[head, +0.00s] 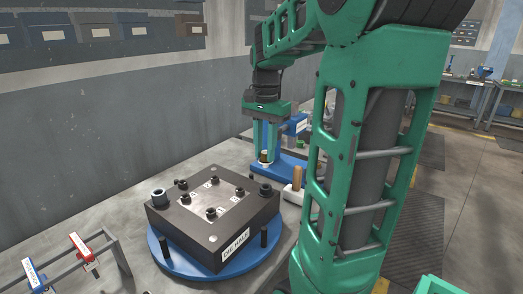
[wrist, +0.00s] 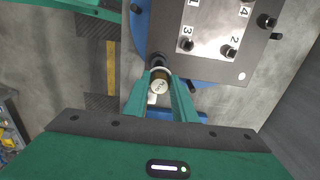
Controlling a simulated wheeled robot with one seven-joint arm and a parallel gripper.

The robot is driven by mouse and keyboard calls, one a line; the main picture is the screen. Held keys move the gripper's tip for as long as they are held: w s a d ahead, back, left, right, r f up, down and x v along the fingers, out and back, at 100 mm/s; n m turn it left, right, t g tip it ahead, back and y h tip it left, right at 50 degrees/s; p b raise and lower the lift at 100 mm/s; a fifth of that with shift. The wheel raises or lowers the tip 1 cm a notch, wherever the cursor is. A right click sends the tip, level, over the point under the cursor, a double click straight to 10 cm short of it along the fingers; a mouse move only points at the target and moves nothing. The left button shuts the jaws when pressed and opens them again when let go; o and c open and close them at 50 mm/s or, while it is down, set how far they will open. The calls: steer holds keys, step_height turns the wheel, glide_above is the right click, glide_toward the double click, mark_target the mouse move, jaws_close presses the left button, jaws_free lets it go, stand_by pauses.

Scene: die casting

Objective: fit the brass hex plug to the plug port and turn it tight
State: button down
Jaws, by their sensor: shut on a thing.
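I cannot make out the plug port in either view. Whether the plug touches the stand below cannot be told.
A dark die block (head: 212,240) labelled DIE HALF sits on a round blue turntable (head: 180,277), with posts and numbered bolts on top. A wooden-handled item (head: 297,177) stands right of my gripper. A grey rack with red and blue tools (head: 80,243) is at front left.

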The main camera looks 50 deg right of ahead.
mark_target(265, 161)
steer(key=shift+f, duration=2.85)
steer(key=shift+s+f, duration=0.1)
steer(key=shift+f, duration=1.5)
steer(key=c, duration=1.4)
jaws_free()
step_height(265, 161, up, 11)
steer(key=shift+f, duration=0.15)
steer(key=s+a+f+n, duration=0.3)
steer(key=s, duration=0.2)
steer(key=s+a+f+n, duration=0.3)
steer(key=s+a+f, duration=0.1)
steer(key=s, duration=0.2)
steer(key=s+a+f+n, duration=0.3)
steer(key=s+f+n, duration=0.1)
steer(key=s, duration=0.1)
steer(key=shift+s+a+f, duration=0.25)
steer(key=shift+s+a, duration=0.05)
steer(key=shift+s, duration=0.05)
